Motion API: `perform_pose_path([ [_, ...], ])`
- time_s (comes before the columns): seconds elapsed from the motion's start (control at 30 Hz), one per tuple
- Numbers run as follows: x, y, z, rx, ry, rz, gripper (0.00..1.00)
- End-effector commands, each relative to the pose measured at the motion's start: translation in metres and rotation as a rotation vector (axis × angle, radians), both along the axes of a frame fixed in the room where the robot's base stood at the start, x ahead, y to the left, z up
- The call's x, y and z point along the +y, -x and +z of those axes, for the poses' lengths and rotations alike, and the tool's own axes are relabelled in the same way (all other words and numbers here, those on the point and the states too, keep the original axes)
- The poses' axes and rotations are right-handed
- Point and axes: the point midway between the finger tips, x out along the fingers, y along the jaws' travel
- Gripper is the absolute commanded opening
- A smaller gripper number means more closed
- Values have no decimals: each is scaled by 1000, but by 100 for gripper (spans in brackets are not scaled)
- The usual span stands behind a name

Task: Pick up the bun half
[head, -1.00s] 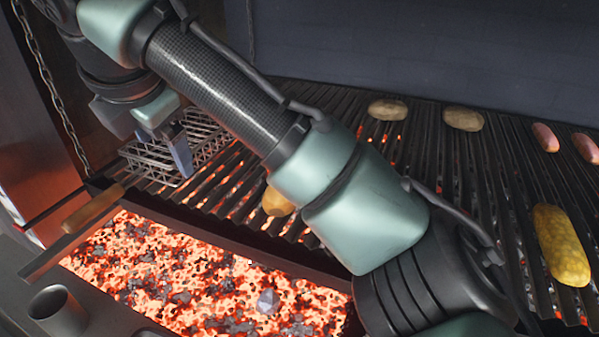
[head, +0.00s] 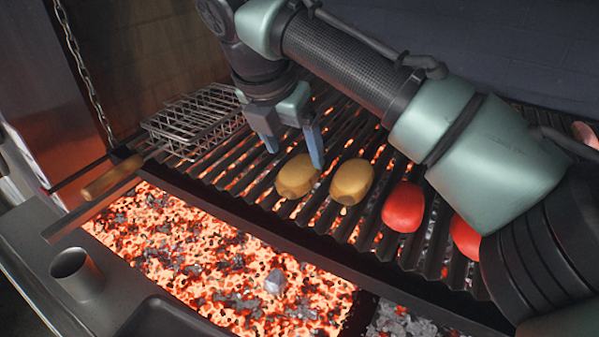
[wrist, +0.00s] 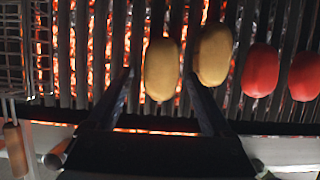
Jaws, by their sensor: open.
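Two tan, rounded pieces that look like bun halves lie side by side on the grill bars. The left one (head: 296,177) is just below and in front of my gripper (head: 293,150), and the right one (head: 352,182) is just beyond the right finger. My gripper is open, fingers pointing down, with nothing held. In the wrist view, the left tan piece (wrist: 161,70) shows between the fingertips (wrist: 158,78), and the right one (wrist: 213,54) lies at and past the right finger. Whether the fingers reach down beside the left piece I cannot tell.
A wire grill basket (head: 195,122) with a wooden handle (head: 108,183) lies left of my gripper. Two red round pieces, the nearer one (head: 403,207) and another (head: 464,237), lie to the right. Glowing coals (head: 215,262) burn in front. A metal cup (head: 76,274) stands at left.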

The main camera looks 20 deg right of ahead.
Motion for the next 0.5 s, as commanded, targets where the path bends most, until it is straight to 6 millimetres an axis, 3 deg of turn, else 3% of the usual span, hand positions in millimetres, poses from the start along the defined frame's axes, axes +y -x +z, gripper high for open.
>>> perform_pose_path([
  [0.23, -16, -11, -32, 1, 1, -3, 85],
  [0.5, -18, -14, -39, 0, 0, -1, 85],
])
